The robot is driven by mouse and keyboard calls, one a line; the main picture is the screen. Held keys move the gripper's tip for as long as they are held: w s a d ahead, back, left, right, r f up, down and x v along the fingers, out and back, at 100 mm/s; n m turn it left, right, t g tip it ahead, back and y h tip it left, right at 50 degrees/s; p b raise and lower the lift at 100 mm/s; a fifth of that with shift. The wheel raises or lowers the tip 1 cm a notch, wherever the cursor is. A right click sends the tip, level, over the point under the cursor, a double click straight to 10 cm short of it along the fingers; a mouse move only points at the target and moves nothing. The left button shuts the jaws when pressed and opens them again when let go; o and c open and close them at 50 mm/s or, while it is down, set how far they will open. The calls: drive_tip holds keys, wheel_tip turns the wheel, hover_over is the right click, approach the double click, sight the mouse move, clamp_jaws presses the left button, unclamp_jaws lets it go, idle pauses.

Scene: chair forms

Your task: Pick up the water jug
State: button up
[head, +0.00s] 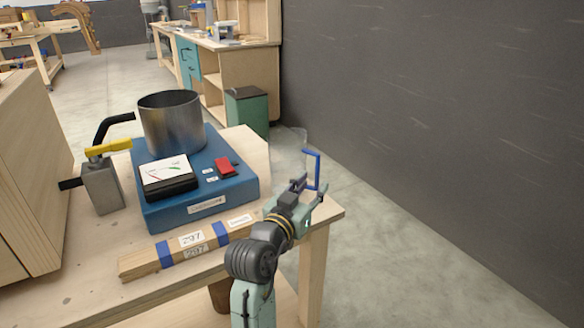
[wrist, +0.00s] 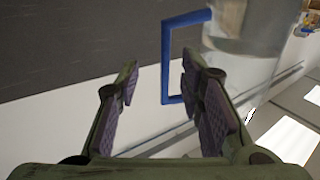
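The water jug is clear, with a square blue handle. In the head view its faint clear body (head: 289,142) is hard to make out at the table's far right corner, and the blue handle (head: 318,165) is at its right, just beyond my gripper (head: 311,186). In the wrist view the jug body (wrist: 243,45) is at upper right, its handle (wrist: 167,72) facing the gap between my fingers. My gripper (wrist: 160,80) is open and empty. The handle's upright bar lines up with the gap; I cannot tell whether it is between the fingertips or just past them.
A blue scale (head: 222,187) holding a metal pot (head: 171,125) stands left of my gripper on the wooden table (head: 90,297). A taped wood block (head: 187,249) lies in front. A metal tool with a yellow handle (head: 108,148) is farther left. A grey wall (head: 430,120) is at right.

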sight(316, 173)
drive_tip(key=w, duration=0.1)
drive_tip(key=w+r+p, duration=0.1)
drive_tip(key=w, duration=0.1)
drive_tip(key=w+d+p, duration=0.1)
drive_tip(key=shift+w+d+r, duration=0.1)
drive_tip(key=shift+w+r, duration=0.05)
drive_tip(key=shift+w+d, duration=0.1)
drive_tip(key=shift+w, duration=0.2)
drive_tip(key=shift+c, duration=0.2)
clamp_jaws()
idle(0.5)
